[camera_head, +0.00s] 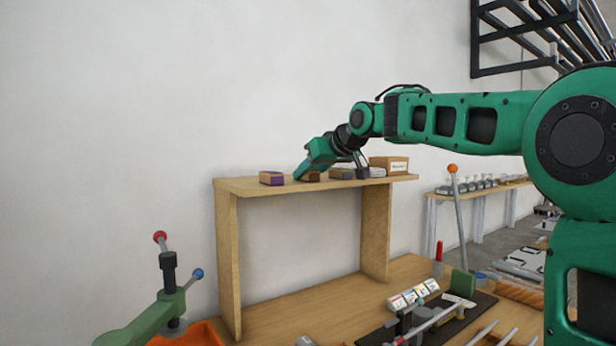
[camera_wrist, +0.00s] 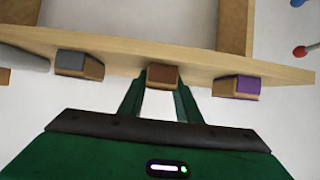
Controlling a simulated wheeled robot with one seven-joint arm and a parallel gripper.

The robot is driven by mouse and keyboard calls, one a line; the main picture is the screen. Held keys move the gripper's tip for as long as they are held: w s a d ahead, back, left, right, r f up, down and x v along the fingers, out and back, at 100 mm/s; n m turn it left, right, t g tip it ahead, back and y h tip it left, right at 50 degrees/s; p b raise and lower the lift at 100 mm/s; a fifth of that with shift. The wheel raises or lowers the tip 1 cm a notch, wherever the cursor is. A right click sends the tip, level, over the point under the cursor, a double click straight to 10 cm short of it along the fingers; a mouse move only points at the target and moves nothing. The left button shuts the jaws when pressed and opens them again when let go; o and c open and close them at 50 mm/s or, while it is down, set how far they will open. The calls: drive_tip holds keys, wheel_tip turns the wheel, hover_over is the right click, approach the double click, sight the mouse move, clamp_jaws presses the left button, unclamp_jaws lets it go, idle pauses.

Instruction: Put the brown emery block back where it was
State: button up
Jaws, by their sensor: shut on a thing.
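The brown emery block (camera_wrist: 163,76) is between the two fingers of my gripper (camera_wrist: 162,88) in the wrist view, with a dark brown top and a lighter wooden body. My gripper is shut on it. In the head view the block (camera_head: 314,177) shows partly behind my green gripper (camera_head: 306,174), at the level of the raised shelf's top (camera_head: 240,186). It is in line with a purple-topped block (camera_head: 272,178) and a grey-topped block (camera_head: 341,173), with gaps on both sides. I cannot tell whether it rests on the shelf.
A cardboard box (camera_head: 388,163) and small grey items (camera_head: 377,171) stand at the shelf's right end. Below are the workbench (camera_head: 350,295) with a jig (camera_head: 430,310), and a green clamp (camera_head: 168,300) with ball-ended levers. A wall stands behind the shelf.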

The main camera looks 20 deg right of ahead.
drive_tip(key=shift+f, duration=0.15)
drive_tip(key=o, duration=1.2)
drive_tip(key=shift+f, duration=0.15)
drive_tip(key=shift+o, duration=0.2)
drive_tip(key=shift+r, duration=0.25)
drive_tip(key=v, duration=1.2)
drive_tip(key=shift+d+r, duration=0.1)
